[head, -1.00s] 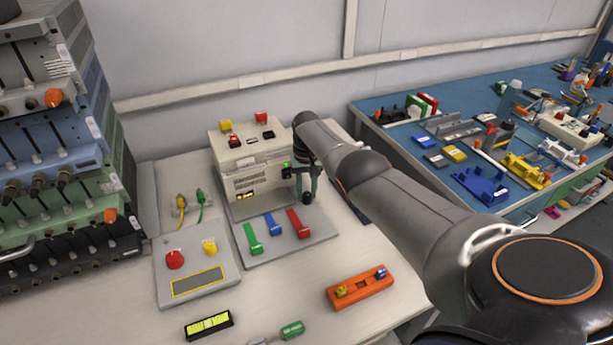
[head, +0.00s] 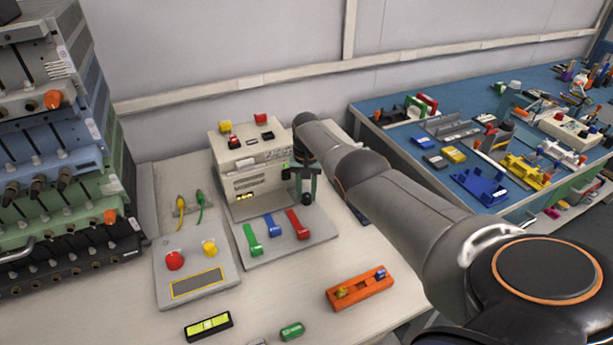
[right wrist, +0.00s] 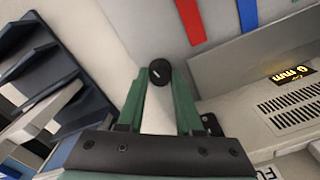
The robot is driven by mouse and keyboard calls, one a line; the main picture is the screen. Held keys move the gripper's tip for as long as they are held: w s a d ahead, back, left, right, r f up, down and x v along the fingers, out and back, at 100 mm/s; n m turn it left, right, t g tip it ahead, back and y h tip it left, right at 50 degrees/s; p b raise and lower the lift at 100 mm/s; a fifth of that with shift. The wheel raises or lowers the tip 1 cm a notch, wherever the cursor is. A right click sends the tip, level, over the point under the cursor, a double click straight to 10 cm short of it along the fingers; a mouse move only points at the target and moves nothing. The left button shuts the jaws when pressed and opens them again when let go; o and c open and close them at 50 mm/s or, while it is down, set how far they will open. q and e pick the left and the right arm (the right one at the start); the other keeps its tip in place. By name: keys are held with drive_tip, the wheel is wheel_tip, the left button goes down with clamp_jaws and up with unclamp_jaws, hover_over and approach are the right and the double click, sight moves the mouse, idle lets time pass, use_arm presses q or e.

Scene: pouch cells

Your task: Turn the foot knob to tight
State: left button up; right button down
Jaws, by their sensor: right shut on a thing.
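The foot knob (right wrist: 160,72) is a small black round knob with a short white mark on its face. In the right wrist view it sits between the green fingertips of my right gripper (right wrist: 160,82), which is shut on it. In the head view the right gripper (head: 305,188) reaches down at the right front corner of the cream machine (head: 262,178), and the dark knob (head: 307,199) shows low between its fingers. The knob stands by the machine's grey base plate (head: 270,253). My left gripper is not in view.
Green (head: 252,239), blue (head: 272,225) and red (head: 297,224) strips lie on the base plate beside the gripper. A grey control box (head: 207,291) with red and yellow buttons stands left. An orange holder (head: 360,288) lies to the front right. The blue bench (head: 405,164) is beyond my arm.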

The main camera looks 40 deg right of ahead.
sight(307, 194)
drive_tip(key=c, duration=0.6)
unclamp_jaws()
drive_tip(key=shift+o, duration=0.2)
drive_tip(key=shift+r, duration=0.15)
drive_tip(key=shift+r+p, duration=0.3)
drive_tip(key=shift+p, duration=0.1)
wheel_tip(307, 194, up, 6)
drive_tip(key=p, duration=0.4)
drive_tip(key=shift+r+p, duration=0.7)
drive_tip(key=shift+r, duration=2.15)
